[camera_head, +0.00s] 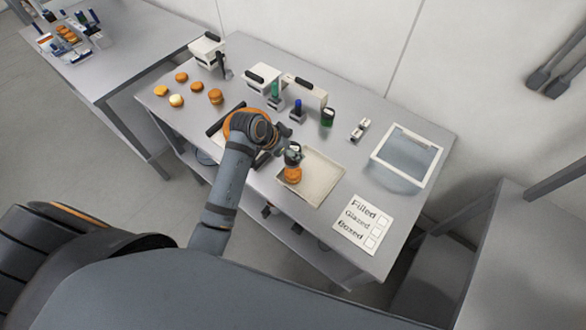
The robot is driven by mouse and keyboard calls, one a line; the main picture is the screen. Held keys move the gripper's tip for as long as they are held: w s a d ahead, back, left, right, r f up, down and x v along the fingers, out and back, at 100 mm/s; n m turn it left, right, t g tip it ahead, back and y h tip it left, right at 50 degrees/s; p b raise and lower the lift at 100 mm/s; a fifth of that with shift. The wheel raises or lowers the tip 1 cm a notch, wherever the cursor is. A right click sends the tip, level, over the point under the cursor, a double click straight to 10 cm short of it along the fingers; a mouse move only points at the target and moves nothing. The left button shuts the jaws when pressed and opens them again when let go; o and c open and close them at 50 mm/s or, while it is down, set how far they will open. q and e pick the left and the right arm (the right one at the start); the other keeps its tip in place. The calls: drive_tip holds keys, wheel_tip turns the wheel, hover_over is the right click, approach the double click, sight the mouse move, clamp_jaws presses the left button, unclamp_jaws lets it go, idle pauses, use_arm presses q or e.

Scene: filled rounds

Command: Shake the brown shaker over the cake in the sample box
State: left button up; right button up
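My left arm reaches over the table, and its gripper (284,148) is above the left edge of a shallow beige tray (322,178). A dark-topped, jar-like piece (293,154), possibly the brown shaker, is at the gripper's fingertips. Directly below it in the picture is an orange-brown round cake (292,174) on the tray. The fingers are too small and dark to tell if they are shut on it, or whether it touches the cake. The tray may be the sample box; I cannot tell. My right gripper is not in view.
Several round cakes (216,96) lie at the table's left. Behind the arm stand a green bottle (275,89), a blue bottle (298,104) and a dark green jar (327,117). A clear-lidded frame (407,158) and a checklist card (363,224) lie right of the tray.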

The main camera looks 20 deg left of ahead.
use_arm(q)
drive_tip(key=shift+a, duration=0.3)
drive_tip(key=shift+d, duration=1.1)
drive_tip(key=shift+a, duration=0.15)
drive_tip(key=shift+a, duration=0.1)
idle(0.3)
drive_tip(key=shift+r, duration=0.15)
idle(0.4)
drive_tip(key=shift+r, duration=2.4)
